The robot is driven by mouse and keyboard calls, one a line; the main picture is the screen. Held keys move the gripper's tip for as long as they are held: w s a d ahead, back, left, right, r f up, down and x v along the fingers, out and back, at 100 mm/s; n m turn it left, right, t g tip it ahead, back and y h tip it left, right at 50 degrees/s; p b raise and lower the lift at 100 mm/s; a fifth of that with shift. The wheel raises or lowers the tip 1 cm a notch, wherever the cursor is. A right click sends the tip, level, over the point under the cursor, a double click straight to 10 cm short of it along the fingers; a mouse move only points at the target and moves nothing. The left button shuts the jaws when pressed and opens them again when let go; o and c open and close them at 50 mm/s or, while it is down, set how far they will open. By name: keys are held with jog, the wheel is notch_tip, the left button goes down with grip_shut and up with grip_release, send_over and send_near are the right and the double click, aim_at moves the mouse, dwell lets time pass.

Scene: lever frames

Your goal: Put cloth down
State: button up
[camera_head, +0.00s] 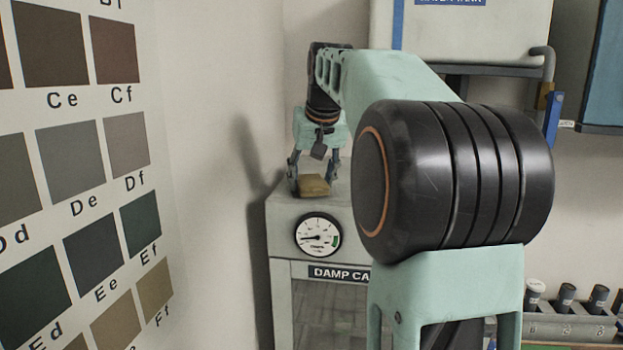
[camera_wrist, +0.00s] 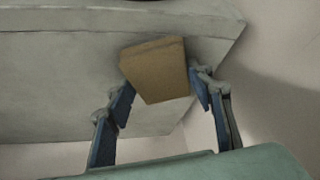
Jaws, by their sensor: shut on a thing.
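The cloth (camera_head: 313,186) shows as a folded tan block at the top of the grey damp cabinet (camera_head: 283,225). My gripper (camera_head: 311,182) points down, shut on the cloth, with one finger on each side. In the wrist view the cloth (camera_wrist: 157,75) sits between the blue-padded fingertips of my gripper (camera_wrist: 162,97), against the pale grey cabinet top (camera_wrist: 60,75). I cannot tell whether the cloth's underside touches the cabinet top.
A round gauge (camera_head: 318,235) is on the cabinet front. A wall colour chart (camera_head: 75,170) stands at left. A white tank (camera_head: 480,30) hangs at upper right, with a pipe below. A rack with several dark-capped vials (camera_head: 567,298) is at lower right. My arm hides the cabinet's right side.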

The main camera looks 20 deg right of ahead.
jog(key=shift+f, duration=0.15)
jog(key=o, duration=1)
jog(key=shift+r, duration=0.2)
jog(key=v, duration=1.2)
